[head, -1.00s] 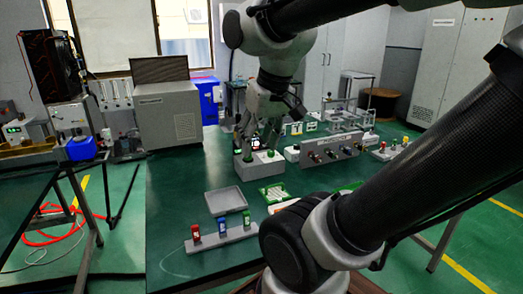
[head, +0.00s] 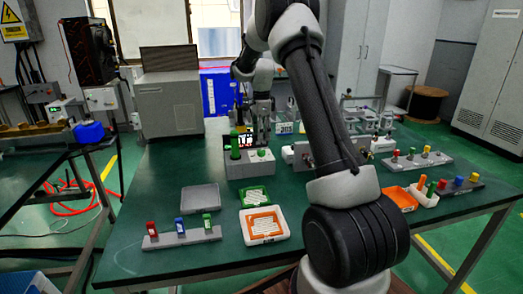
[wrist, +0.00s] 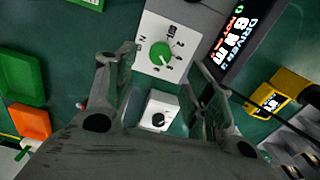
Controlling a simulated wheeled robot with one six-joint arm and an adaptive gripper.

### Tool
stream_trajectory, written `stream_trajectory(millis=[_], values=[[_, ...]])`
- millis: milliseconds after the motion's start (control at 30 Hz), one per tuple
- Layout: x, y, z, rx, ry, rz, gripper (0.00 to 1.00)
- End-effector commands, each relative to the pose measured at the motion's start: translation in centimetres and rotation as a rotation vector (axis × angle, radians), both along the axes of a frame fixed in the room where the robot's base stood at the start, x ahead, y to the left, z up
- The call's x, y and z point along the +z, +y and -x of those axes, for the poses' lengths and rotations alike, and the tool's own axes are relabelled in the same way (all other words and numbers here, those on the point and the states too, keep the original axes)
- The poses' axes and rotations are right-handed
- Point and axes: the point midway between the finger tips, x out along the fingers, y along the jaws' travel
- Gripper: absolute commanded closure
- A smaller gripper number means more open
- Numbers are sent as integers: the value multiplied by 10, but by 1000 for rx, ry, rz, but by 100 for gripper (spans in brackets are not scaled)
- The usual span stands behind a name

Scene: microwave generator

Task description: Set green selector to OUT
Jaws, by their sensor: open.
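The green selector (wrist: 160,50) is a round green knob on a white dial plate (wrist: 150,62) with small black marks, in the upper middle of the wrist view. A pale pointer on it seems to aim to the lower right; the dial lettering is too small to read surely. In the head view the green selector (head: 261,153) sits on a grey box (head: 250,168) on the table. My gripper (wrist: 163,68) is open, its fingers spread either side of the dial plate in the picture. In the head view my gripper (head: 260,137) is just above or behind the box; contact cannot be told.
A lit display (wrist: 238,38) is beside the dial. A white block with a black knob (wrist: 158,119) shows between the fingers. A tall green knob (head: 235,145) stands on the box's left. Trays and a grey rack of coloured pieces (head: 181,238) are nearer on the table.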

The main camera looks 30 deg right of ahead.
Motion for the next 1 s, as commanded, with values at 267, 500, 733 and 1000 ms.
stream_trajectory(millis=[267,500,733,1000], values=[[-45,0,0,-6,6,-1,47],[-72,0,0,-5,3,-1,47],[-76,0,0,-4,1,0,47],[-76,0,0,-4,2,0,80]])
